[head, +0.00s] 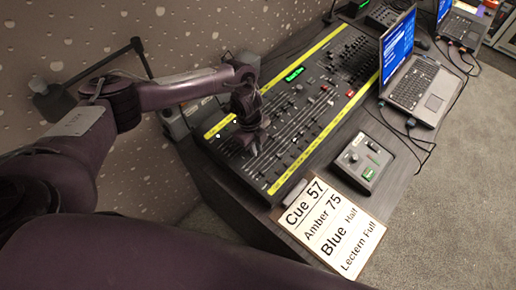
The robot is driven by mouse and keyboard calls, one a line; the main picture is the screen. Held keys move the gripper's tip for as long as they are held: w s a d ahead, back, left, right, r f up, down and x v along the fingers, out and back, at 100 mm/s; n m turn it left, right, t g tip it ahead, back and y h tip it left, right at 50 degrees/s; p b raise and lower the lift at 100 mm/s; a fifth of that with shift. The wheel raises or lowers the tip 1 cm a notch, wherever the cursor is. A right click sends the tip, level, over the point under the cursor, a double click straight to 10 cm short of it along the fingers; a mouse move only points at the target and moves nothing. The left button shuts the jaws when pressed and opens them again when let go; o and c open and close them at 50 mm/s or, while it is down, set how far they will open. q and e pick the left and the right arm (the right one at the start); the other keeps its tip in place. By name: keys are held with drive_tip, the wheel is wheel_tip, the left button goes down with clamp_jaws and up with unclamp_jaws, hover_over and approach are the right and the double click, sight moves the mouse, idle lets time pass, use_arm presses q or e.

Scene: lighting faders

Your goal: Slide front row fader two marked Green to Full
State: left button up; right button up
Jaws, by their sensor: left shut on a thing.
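The lighting console (320,100) lies along the table with yellow strips on its edges and several rows of faders. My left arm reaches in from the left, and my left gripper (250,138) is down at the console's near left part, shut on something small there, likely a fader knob. The gripper hides that knob and the panel under it. The Green marking is too small to read, so I cannot tell which fader is held or where it stands on its track. My right gripper is not in view.
A clipboard sign (330,228) reading Cue 57, Amber 75, Blue Half, Lectern Full sits at the table's near end. A small grey control box (365,160) and an open laptop (412,80) with cables stand right of the console. A dotted wall is at left.

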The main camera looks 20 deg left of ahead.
use_arm(q)
drive_tip(key=o, duration=0.4)
drive_tip(key=shift+r, duration=0.1)
drive_tip(key=shift+r+p, duration=1.15)
drive_tip(key=shift+r, duration=0.05)
drive_tip(key=shift+w+r, duration=0.1)
drive_tip(key=shift+r, duration=0.05)
drive_tip(key=r, duration=0.2)
drive_tip(key=r+b, duration=0.1)
drive_tip(key=r, duration=0.2)
drive_tip(key=a+r+b, duration=0.1)
drive_tip(key=r, duration=0.1)
drive_tip(key=shift+w+r, duration=0.15)
